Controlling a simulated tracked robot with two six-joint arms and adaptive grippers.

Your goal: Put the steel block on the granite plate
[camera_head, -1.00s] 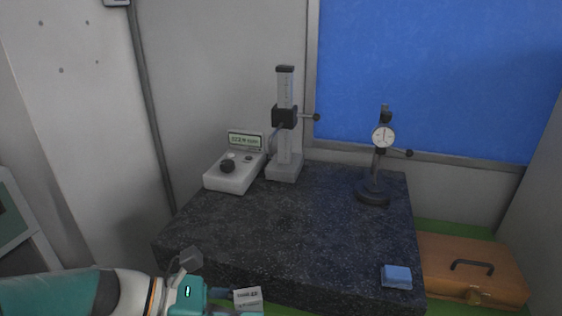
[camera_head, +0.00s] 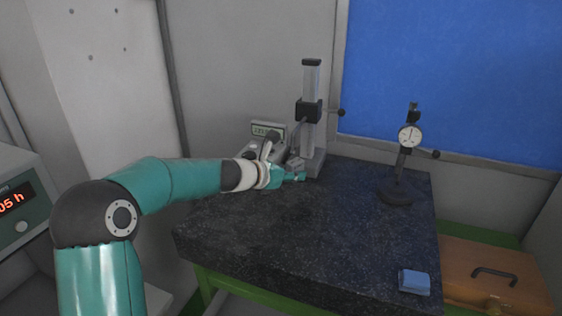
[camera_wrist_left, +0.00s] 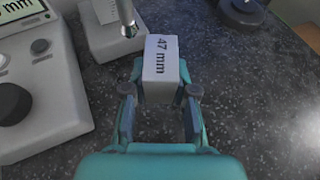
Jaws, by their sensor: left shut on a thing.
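The steel block (camera_wrist_left: 160,70) is a pale grey piece marked "47 mm". In the left wrist view it sits between the fingers of my left gripper (camera_wrist_left: 160,88), which is shut on it. In the head view my left gripper (camera_head: 299,177) is over the back left of the granite plate, close to the height gauge; the block is hard to make out there. The granite plate (camera_head: 310,235) is a dark speckled slab on a green stand. I cannot tell whether the block touches the plate. My right gripper is not in view.
The height gauge (camera_head: 311,100) stands at the back left, its probe (camera_wrist_left: 127,20) just beyond the block. A readout box (camera_wrist_left: 45,90) is left of the gripper. A dial indicator stand (camera_head: 397,190), a blue block (camera_head: 413,282) and an orange case (camera_head: 500,260) are right. The plate's middle is clear.

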